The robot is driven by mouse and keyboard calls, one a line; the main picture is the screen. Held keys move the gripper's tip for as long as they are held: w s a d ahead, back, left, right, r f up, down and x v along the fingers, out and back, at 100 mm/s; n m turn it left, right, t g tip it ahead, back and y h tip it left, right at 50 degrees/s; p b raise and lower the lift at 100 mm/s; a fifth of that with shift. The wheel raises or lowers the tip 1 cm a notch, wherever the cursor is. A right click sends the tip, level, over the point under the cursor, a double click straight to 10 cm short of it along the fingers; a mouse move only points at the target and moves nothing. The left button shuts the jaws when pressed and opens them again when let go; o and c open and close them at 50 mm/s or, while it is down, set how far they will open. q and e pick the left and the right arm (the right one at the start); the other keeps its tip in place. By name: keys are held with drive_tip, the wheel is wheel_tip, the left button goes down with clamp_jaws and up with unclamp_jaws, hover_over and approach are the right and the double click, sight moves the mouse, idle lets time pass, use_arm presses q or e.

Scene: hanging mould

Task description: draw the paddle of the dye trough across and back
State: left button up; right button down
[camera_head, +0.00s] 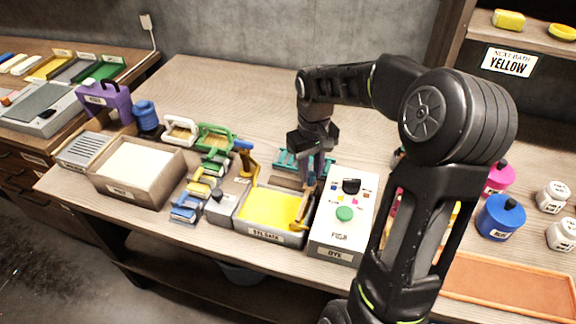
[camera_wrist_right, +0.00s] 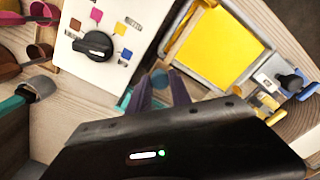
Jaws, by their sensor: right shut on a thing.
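The dye trough (camera_head: 240,228) is a grey box with a yellow bath and a label on its front. It also shows in the right wrist view (camera_wrist_right: 232,85), at the upper right. The yellow-gold paddle (camera_head: 299,224) is at the trough's right end in the head view; in the right wrist view its yellow bar (camera_wrist_right: 181,28) runs along the trough's left side. My left gripper is not in view.
A white dye box (camera_head: 328,237) with a black knob and green button stands close right of the trough. Clamps and a grey block (camera_head: 222,207) crowd its left. A teal frame (camera_head: 289,160) lies behind. Bare table shows at the back.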

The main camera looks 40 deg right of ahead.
drive_tip(key=shift+s+d, duration=0.25)
drive_tip(key=shift+s, duration=0.1)
drive_tip(key=c, duration=1.2)
unclamp_jaws()
drive_tip(key=shift+s+d, duration=0.1)
drive_tip(key=shift+o, duration=0.2)
drive_tip(key=shift+r, duration=0.6)
wheel_tip(320, 180, up, 7)
drive_tip(key=shift+f, duration=0.2)
